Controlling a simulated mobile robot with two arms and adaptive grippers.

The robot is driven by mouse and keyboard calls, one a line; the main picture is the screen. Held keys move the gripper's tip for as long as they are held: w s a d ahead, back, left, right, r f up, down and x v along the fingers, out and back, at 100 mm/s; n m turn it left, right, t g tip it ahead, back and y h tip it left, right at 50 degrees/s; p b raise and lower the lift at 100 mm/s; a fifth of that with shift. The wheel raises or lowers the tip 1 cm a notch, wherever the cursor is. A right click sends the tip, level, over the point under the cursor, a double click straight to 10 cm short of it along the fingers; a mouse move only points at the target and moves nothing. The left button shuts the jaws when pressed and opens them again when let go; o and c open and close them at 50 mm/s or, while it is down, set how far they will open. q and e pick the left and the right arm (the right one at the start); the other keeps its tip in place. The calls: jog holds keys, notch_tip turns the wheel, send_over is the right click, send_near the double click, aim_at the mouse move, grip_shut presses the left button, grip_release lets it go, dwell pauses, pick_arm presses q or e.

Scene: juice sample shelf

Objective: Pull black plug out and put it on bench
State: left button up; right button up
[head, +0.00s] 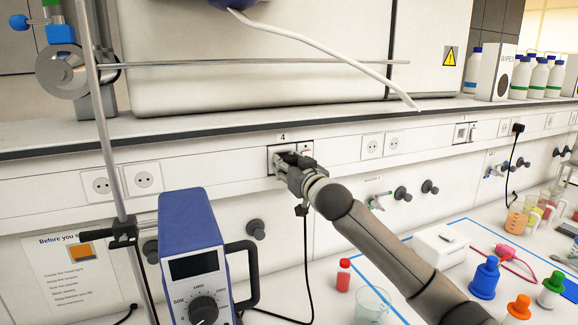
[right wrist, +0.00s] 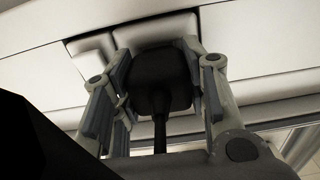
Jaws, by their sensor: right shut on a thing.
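The black plug (right wrist: 160,78) sits between the fingers of my right gripper in the right wrist view, with its cable running down toward the camera. My right gripper (head: 284,163) is shut on it at the wall socket marked 4 (head: 306,147) in the head view. There the gripper mostly hides the plug, and its black cable (head: 306,250) hangs down below. I cannot tell whether the plug's pins are in the socket. In the right wrist view the gripper (right wrist: 160,85) has a finger on each side of the plug. The bench (head: 340,305) is below. My left gripper is not in view.
A blue device with a dial (head: 200,260) and a metal stand rod (head: 104,130) stand left of the gripper. A red-capped bottle (head: 343,276), a beaker (head: 371,306) and colored stoppers (head: 485,278) stand on the bench. Another black plug (head: 518,128) is in the wall farther right.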

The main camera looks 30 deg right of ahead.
jog(key=shift+s, duration=0.1)
jog(key=shift+s+a, duration=0.1)
jog(key=shift+s, duration=1.5)
